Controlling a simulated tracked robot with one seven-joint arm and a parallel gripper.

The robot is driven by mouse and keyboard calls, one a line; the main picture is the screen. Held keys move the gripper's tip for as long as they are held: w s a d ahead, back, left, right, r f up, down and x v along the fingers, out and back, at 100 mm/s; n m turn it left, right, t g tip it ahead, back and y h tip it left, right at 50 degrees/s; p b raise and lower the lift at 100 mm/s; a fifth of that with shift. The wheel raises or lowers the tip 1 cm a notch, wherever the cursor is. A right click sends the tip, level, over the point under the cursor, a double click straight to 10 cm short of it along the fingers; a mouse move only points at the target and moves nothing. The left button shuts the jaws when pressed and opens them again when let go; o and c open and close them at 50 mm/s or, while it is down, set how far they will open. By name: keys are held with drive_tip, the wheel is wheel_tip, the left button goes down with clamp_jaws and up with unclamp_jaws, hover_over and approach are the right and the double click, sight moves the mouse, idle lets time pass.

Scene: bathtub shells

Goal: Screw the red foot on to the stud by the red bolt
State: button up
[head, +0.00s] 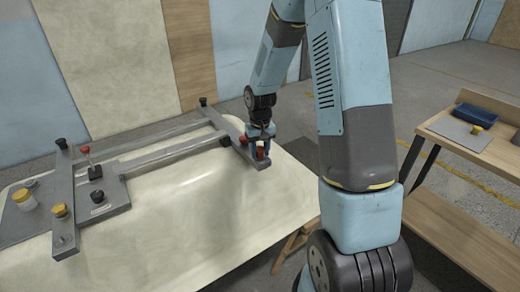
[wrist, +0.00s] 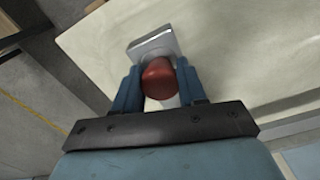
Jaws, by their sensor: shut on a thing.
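My gripper (wrist: 158,88) is shut on a rounded red piece, which I take to be the red foot (wrist: 158,76). In the wrist view its blue fingers stand on both sides of the piece. In the head view my gripper (head: 258,142) is at the right end of the grey frame, low over the end bar (head: 272,172). Red shows between or just below the fingers (head: 261,154). A smaller red spot, perhaps the red bolt (head: 243,140), is just left of the gripper. The stud is hidden, so I cannot tell whether the foot touches it.
The grey frame (head: 170,152) lies across the upturned cream tub shell (head: 190,215). Black knobs, a red-topped lever (head: 86,151) and yellow-topped pieces (head: 60,211) stand at its left. A wooden bench (head: 440,150) at right holds a blue tray (head: 476,115) and a grey plate.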

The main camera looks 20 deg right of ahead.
sight(260, 149)
drive_tip(key=o, duration=1.1)
drive_tip(key=shift+o, duration=0.2)
wheel_tip(260, 149, up, 14)
drive_tip(key=shift+f, duration=0.15)
drive_tip(key=shift+c, duration=0.3)
